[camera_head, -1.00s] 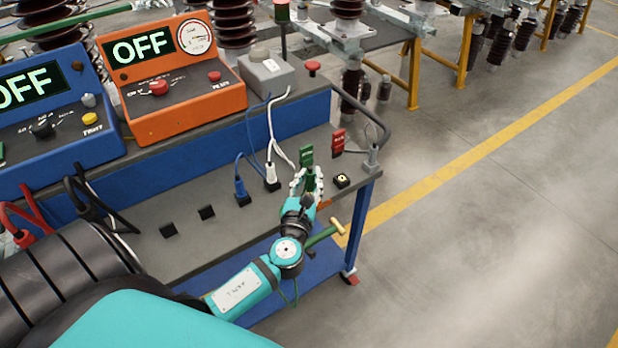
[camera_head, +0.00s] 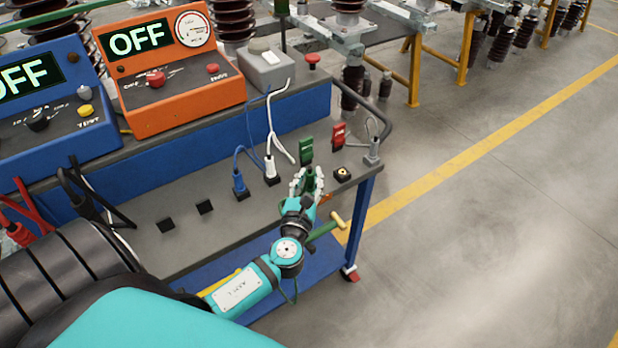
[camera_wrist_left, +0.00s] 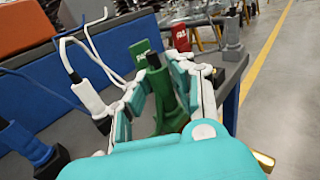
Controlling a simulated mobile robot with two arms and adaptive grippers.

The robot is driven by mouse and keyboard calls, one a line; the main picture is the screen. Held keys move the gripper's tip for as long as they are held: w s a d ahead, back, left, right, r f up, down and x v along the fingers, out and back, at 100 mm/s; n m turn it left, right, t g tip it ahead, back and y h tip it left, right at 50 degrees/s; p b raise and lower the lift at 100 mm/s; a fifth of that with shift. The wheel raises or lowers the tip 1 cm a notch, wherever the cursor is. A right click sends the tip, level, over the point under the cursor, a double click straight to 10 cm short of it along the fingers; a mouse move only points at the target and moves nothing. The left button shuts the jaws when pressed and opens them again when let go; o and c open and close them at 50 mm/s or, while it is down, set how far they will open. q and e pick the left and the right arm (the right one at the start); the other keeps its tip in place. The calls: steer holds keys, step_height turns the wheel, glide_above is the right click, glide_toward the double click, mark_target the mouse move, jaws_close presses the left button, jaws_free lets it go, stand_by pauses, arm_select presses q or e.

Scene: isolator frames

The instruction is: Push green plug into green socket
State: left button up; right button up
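The green plug (camera_head: 313,184) stands roughly upright between the fingers of my left gripper (camera_head: 305,184). The left wrist view shows its green body (camera_wrist_left: 173,108) and black upper end, with fingers on both sides. The fingers appear closed around it. My gripper hides its lower end and the spot below it, so I cannot tell whether it touches the green socket, which I cannot make out. A green tag (camera_head: 306,151) stands just behind the plug. My right gripper is not in view.
A white plug (camera_head: 270,168) and a blue plug (camera_head: 239,183) stand in sockets to the left. A black socket with a brass centre (camera_head: 343,174) and a red tag (camera_head: 338,136) are at the right.

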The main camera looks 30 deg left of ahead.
arm_select(q)
steer(key=o, duration=0.4)
steer(key=v, duration=1.2)
